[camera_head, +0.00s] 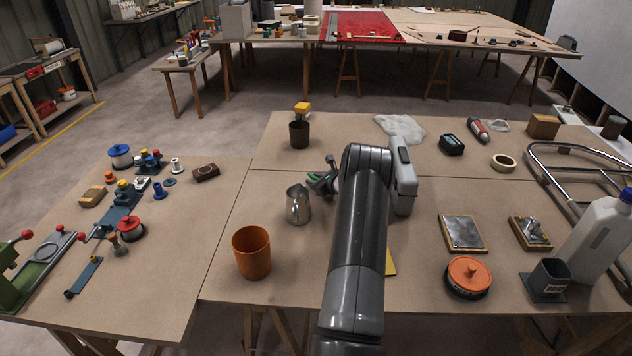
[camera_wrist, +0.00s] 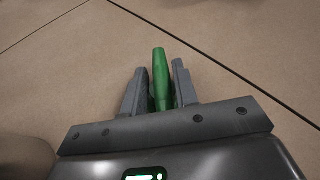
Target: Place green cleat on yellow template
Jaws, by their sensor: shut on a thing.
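My gripper (camera_wrist: 157,82) is shut on the green cleat (camera_wrist: 161,66), which sticks out past the fingertips in the wrist view. In the head view, my gripper (camera_head: 322,181) is left of my forearm, beside a metal pitcher, with a bit of green showing at it. Bare tabletop lies beyond the cleat in the wrist view. A flat yellow piece, seemingly the yellow template (camera_head: 390,263), lies on the table just right of my forearm. My arm hides most of it, and my gripper is farther back and to the left, apart from it.
The metal pitcher (camera_head: 298,204) stands close left of my gripper. An orange cup (camera_head: 252,253) is at the front left. An orange-topped round tin (camera_head: 468,277) and a metal plate (camera_head: 462,233) lie on the right. A white cloth (camera_head: 400,128) lies behind.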

